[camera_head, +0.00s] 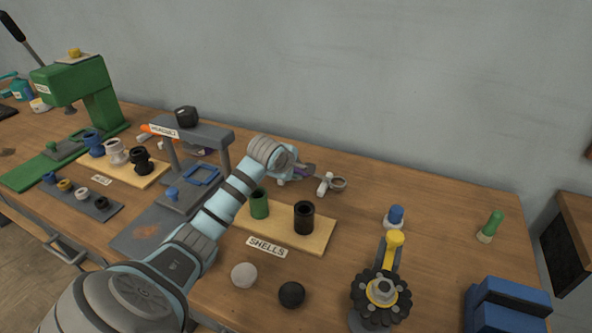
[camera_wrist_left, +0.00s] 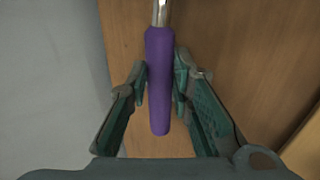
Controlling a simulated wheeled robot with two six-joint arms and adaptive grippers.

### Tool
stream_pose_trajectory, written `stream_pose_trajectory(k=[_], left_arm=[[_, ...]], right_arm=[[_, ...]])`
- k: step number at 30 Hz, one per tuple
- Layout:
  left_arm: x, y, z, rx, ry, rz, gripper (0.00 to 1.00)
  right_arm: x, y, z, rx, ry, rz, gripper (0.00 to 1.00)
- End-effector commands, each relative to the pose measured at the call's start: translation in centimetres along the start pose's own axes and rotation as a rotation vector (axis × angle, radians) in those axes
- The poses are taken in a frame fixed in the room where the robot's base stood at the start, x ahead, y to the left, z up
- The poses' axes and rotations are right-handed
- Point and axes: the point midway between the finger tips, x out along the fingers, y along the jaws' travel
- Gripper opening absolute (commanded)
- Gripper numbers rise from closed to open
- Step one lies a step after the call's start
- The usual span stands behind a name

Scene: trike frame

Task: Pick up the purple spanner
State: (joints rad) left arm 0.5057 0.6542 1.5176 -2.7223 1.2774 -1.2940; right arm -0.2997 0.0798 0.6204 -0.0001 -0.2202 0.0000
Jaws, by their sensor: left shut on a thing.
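The purple spanner (camera_wrist_left: 158,100) shows in the left wrist view as a purple handle with a metal shaft running out of the top of the picture. My left gripper (camera_wrist_left: 162,80) has its two fingers closed on either side of the handle. In the head view my left gripper (camera_head: 300,174) is at the back of the table, behind the shells board. A bit of the purple handle (camera_head: 307,170) shows between the fingers, partly hidden by them. I cannot tell whether the spanner still touches the table. My right gripper is not in view.
The shells board (camera_head: 288,238) with a green and a black cylinder stands in front of the gripper. A grey press stand (camera_head: 205,137) is to its left. A yellow-topped gear fixture (camera_head: 381,290) and blue block (camera_head: 507,305) are at right.

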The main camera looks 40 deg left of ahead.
Motion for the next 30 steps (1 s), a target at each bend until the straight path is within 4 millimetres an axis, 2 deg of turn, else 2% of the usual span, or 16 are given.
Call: stream_pose_trajectory(k=[5,8,11,18,21,24,30], left_arm=[[-0.4,0.5,0.0,0.000,0.000,0.002,0.00],[-1.3,1.4,0.0,0.000,0.000,0.004,0.00],[-3.0,3.1,0.0,0.000,0.000,0.005,0.00],[-9.6,9.7,0.0,-0.002,-0.001,0.007,0.00],[-11.9,11.9,0.0,-0.003,-0.002,0.005,0.00],[-13.3,13.4,0.0,-0.001,-0.001,0.003,0.00],[-14.2,14.2,0.0,-0.001,0.000,0.000,0.00]], right_arm=[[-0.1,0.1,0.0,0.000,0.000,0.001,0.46],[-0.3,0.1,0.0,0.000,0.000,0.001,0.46],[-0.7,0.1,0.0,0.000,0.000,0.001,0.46],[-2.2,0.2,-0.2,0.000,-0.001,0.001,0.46],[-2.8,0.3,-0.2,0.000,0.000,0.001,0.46],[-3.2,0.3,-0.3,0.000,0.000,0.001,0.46],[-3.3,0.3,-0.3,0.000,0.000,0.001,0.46]])
